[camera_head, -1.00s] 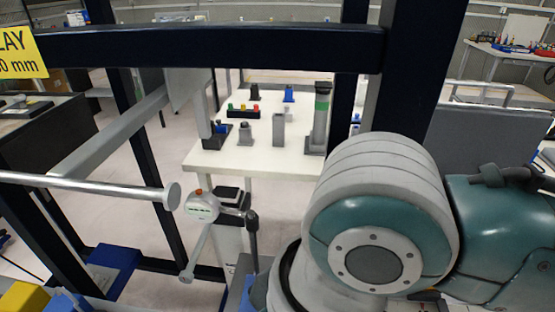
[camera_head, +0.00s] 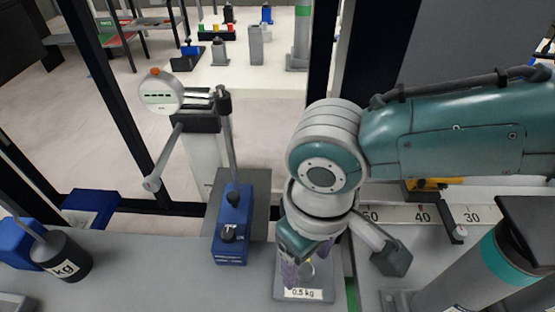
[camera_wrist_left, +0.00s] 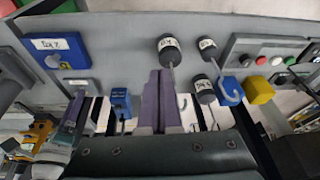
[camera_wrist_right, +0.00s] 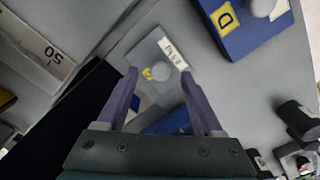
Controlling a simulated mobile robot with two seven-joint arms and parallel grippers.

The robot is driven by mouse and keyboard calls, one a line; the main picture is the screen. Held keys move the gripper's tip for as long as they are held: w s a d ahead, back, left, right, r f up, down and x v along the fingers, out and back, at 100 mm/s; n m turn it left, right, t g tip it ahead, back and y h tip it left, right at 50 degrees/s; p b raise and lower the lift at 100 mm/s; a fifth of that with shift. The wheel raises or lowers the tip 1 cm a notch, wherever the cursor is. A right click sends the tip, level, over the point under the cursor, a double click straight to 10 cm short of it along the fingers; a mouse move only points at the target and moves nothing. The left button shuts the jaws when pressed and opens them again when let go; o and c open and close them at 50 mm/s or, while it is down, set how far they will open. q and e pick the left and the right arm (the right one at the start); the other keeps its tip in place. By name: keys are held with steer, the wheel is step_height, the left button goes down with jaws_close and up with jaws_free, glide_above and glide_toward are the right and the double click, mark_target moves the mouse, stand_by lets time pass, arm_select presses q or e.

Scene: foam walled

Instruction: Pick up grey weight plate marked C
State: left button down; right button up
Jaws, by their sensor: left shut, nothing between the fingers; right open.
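A grey plate with a "0.5 kg" label (camera_head: 302,294) lies flat on the bench in the head view. In the right wrist view the same grey plate (camera_wrist_right: 143,54) shows a round knob, a white label and a yellow mark, whose letter I cannot read. My right gripper (camera_head: 300,270) is open just above it, pointing down. In the right wrist view its two purple fingers (camera_wrist_right: 160,74) stand on either side of the plate's near part, with nothing held. My left gripper (camera_wrist_left: 160,75) is shut and empty in the left wrist view; the head view does not show it.
A blue block with a yellow "D" (camera_wrist_right: 250,35) lies beside the grey plate. A blue base (camera_head: 232,232) with an upright rod stands left of my right gripper. A black cylindrical weight (camera_head: 66,258) is at left. A grey cylinder with a teal band (camera_head: 480,265) stands at right.

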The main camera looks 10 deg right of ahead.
step_height(320, 180, down, 2)
steer(key=shift+c, duration=0.2)
jaws_close()
stand_by(0.4)
steer(key=shift+r, duration=0.1)
stand_by(0.8)
